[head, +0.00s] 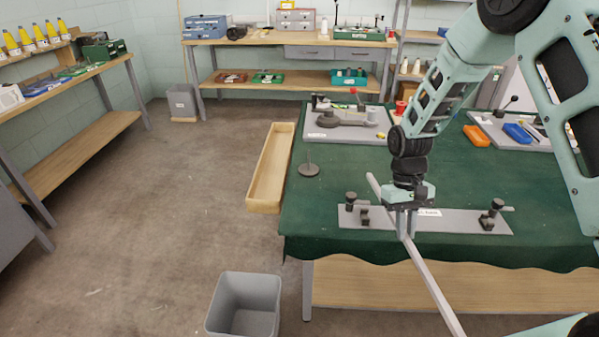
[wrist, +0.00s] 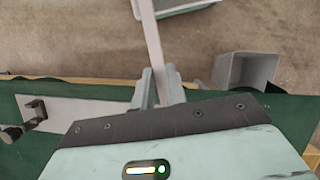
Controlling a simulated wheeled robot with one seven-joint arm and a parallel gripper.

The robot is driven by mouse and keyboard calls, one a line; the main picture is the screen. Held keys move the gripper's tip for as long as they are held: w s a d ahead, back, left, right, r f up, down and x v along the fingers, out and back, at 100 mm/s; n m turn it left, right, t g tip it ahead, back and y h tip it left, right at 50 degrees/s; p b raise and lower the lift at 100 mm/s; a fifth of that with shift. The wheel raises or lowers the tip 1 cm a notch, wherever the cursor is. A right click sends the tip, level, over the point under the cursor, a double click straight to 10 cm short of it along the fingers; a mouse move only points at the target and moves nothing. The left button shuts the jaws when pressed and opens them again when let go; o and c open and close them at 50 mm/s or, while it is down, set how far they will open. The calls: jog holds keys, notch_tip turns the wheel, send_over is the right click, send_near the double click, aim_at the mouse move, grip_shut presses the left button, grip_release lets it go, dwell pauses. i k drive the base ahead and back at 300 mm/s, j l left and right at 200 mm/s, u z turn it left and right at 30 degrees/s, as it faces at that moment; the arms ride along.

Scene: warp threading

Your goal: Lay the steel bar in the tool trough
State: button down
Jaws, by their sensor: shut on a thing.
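The long pale steel bar (head: 436,290) is clasped in my gripper (head: 406,230) above the front edge of the green-covered table. It runs slantwise, one end over the table and the other reaching out past the front edge toward the camera. In the wrist view the bar (wrist: 152,38) sticks out between the fingers of my gripper (wrist: 158,82). The tool trough, a long shallow wooden tray (head: 251,192), lies along the table's left side; its visible inside looks empty. My gripper is to the right of the trough and nearer the camera.
A grey plate with dark clamps (head: 462,222) lies under my gripper. A thin upright rod on a round base (head: 309,169) stands between trough and gripper. A grey bin (head: 245,303) stands on the floor in front. A board with tools (head: 345,133) lies farther back.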

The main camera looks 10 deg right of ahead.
aim_at(276, 163)
jog(key=k+j+u, duration=0.1)
jog(key=k+u, duration=0.35)
jog(key=u, duration=1.6)
jog(key=i+u, duration=0.3)
jog(key=i, duration=0.15)
jog(key=i+l+u, duration=0.3)
jog(key=i, duration=0.2)
jog(key=i+l, duration=0.1)
jog(key=i, duration=0.6)
jog(key=i+l+z, duration=0.15)
jog(key=i, duration=0.6)
jog(key=i+z, duration=0.75)
jog(key=i+j+z, duration=0.2)
jog(key=i+z, duration=0.15)
jog(key=i+l+z, duration=0.15)
jog(key=z, duration=0.25)
jog(key=i+z, duration=0.45)
jog(key=z, duration=0.3)
jog(key=i+z, duration=0.6)
jog(key=i, duration=1.05)
jog(key=i+u, duration=0.25)
jog(key=i, duration=0.5)
jog(key=i+l+u, duration=0.25)
jog(key=i, duration=0.45)
jog(key=j, duration=0.1)
